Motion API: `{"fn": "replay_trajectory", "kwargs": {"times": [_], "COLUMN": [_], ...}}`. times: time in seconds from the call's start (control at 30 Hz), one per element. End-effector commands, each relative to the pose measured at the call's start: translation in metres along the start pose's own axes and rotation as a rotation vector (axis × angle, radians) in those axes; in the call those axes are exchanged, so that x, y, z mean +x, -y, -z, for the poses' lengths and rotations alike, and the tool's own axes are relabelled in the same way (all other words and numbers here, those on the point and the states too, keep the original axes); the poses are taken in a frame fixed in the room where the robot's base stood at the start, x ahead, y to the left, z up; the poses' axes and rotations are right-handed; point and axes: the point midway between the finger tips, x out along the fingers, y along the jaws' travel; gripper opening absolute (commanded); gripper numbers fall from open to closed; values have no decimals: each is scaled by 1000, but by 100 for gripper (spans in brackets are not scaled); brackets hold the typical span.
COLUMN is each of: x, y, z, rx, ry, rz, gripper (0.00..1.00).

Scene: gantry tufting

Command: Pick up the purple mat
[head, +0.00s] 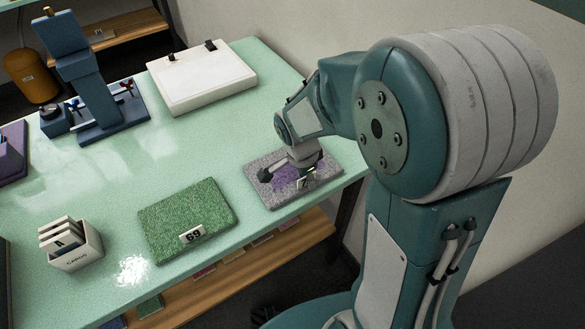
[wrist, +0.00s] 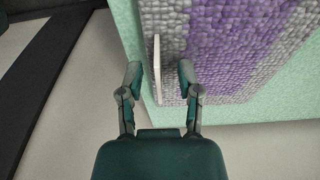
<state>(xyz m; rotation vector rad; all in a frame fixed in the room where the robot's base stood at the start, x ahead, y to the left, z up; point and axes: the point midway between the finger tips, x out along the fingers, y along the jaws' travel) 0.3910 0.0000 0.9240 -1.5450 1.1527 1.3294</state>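The purple mat (head: 276,184) lies flat near the right end of the pale green table in the head view. It is a grey woven mat with a purple middle and a small white tag (head: 306,178) at its front edge. My gripper (head: 285,170) is over the mat, partly hiding it. In the wrist view, the mat (wrist: 245,45) fills the upper right, and the tag (wrist: 157,70) shows edge-on between the fingertips. The fingers of my gripper (wrist: 159,75) are apart, one on each side of the tag, with visible gaps.
A green mat (head: 188,222) tagged 69 lies to the left. A white card box (head: 78,252) and spilled white powder (head: 133,270) are farther left. A white board (head: 202,77) and a blue device (head: 95,95) stand at the back. The table edge (wrist: 125,25) is close to my gripper.

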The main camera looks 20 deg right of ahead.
Motion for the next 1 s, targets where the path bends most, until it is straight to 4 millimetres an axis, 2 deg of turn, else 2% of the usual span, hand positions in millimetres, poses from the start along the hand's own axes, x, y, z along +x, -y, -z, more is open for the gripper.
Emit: {"fn": "replay_trajectory", "kwargs": {"times": [0.03, 0.1, 0.63, 0.83, 1.0], "x": [0, 0, -5, -31, -56], "y": [0, 0, 0, 1, -19], "z": [0, 0, 1, 5, 2], "rx": [0, 0, 0, 2, 1], "ry": [0, 0, -1, -1, -1], "rz": [0, 0, 1, 5, 6], "gripper": [23, 0, 0, 0, 0]}}
